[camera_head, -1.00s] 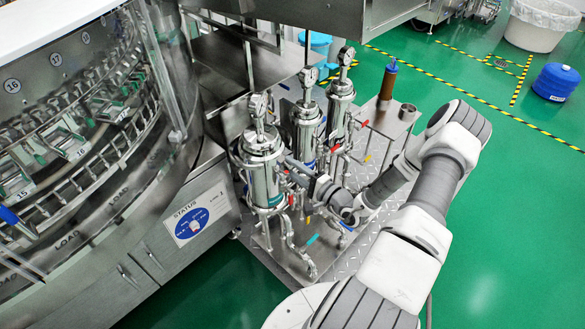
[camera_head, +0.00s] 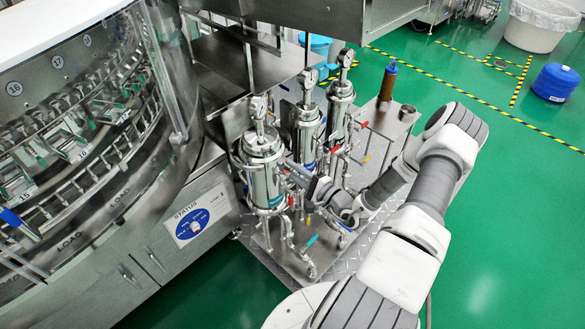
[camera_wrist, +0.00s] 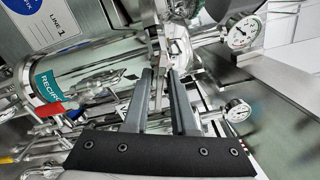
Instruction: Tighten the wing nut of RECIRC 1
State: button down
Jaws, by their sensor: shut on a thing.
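The RECIRC housing (camera_wrist: 90,62) is a shiny steel cylinder with a teal label (camera_wrist: 47,86) in the wrist view; part of the label text is cut off. In the head view it is the front-left housing (camera_head: 263,180) of a row. My gripper (camera_wrist: 160,78) has its two dark fingers closed on a thin metal piece at the housing's clamp, which I take for the wing nut (camera_wrist: 158,92). The fingers hide most of it, so I cannot tell how tight it is. In the head view my gripper (camera_head: 291,167) reaches the housing's upper right side.
Two similar housings (camera_head: 306,127) (camera_head: 340,105) stand close behind. Pressure gauges (camera_head: 258,106), pipes and coloured valve handles (camera_head: 313,240) crowd the skid. The washer with its status panel (camera_head: 196,224) stands at left. Green floor (camera_head: 500,220) is free at right.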

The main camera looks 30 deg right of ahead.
jog(key=m+p, duration=0.1)
jog(key=m, duration=0.3)
jog(key=shift+m, duration=0.3)
jog(key=m+p, duration=0.1)
jog(key=m, duration=0.2)
jog(key=shift+m, duration=0.4)
jog(key=m+p, duration=0.1)
jog(key=m, duration=0.7)
jog(key=shift+p, duration=0.35)
jog(key=m, duration=0.4)
jog(key=shift+m, duration=0.3)
jog(key=m, duration=0.3)
jog(key=shift+m+p, duration=0.3)
jog(key=shift+p, duration=0.05)
jog(key=m, duration=0.3)
jog(key=shift+m, duration=2.1)
